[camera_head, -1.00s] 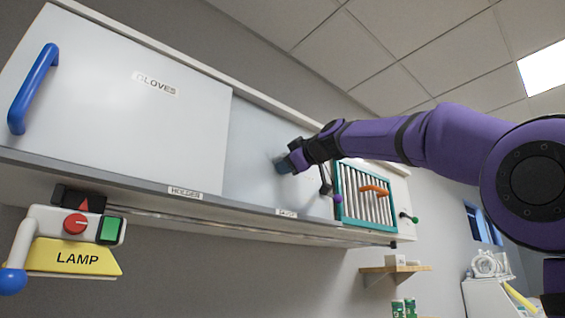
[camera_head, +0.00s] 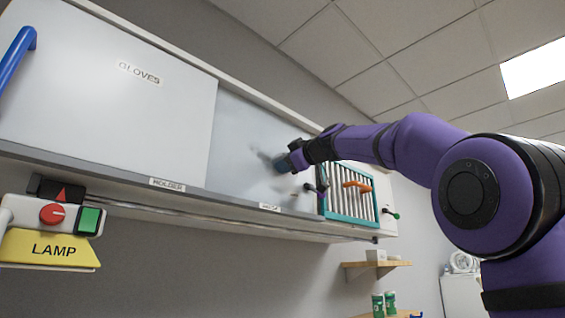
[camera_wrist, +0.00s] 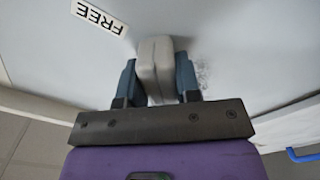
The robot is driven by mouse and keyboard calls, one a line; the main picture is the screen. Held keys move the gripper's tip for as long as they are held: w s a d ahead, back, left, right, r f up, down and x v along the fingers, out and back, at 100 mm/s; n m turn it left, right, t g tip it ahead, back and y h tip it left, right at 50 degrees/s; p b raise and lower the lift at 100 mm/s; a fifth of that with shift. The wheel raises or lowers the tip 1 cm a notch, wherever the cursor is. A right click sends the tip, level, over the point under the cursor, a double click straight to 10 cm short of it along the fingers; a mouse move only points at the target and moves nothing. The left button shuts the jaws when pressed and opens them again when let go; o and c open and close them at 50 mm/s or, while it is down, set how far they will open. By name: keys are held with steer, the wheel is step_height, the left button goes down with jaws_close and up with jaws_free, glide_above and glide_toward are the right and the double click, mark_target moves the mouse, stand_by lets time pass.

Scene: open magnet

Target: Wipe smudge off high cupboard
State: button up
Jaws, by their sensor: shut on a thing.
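My gripper (camera_head: 285,162) is raised at the recessed pale panel of the high cupboard (camera_head: 236,150). In the wrist view, its two blue-grey fingers (camera_wrist: 157,78) are shut on a pale grey block (camera_wrist: 156,62). The block's far end is at or very near the panel; I cannot tell whether it touches. A faint grey scribbled smudge (camera_wrist: 203,72) shows on the panel just right of the fingers in the wrist view. Dark patches show beside and below my gripper in the head view; I cannot tell shadow from smudge there.
A white door marked GLOVES (camera_head: 120,110) covers the cupboard's left part. A teal-framed slatted panel with an orange handle (camera_head: 357,186) is close right of my gripper. The lamp control (camera_head: 55,215) hangs below left. A wooden shelf (camera_head: 375,265) is lower right. A FREE label (camera_wrist: 98,16) is on the panel.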

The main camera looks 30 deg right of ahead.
mark_target(269, 157)
steer(key=shift+r, duration=0.45)
steer(key=shift+s+a, duration=0.6)
steer(key=shift+a, duration=1.2)
steer(key=shift+s+a, duration=0.6)
steer(key=shift+a, duration=1.2)
steer(key=shift+s+a, duration=0.6)
steer(key=shift+a, duration=1.2)
steer(key=shift+w+r, duration=0.1)
steer(key=shift+r, duration=0.3)
steer(key=shift+w+d, duration=0.35)
steer(key=shift+d, duration=0.9)
steer(key=shift+w+d, duration=0.35)
steer(key=shift+d, duration=0.85)
steer(key=shift+w+d, duration=0.35)
steer(key=shift+d, duration=0.9)
steer(key=shift+w+d, duration=0.35)
steer(key=shift+d, duration=0.5)
steer(key=shift+w+d, duration=0.35)
steer(key=shift+d, duration=0.45)
steer(key=v, duration=0.6)
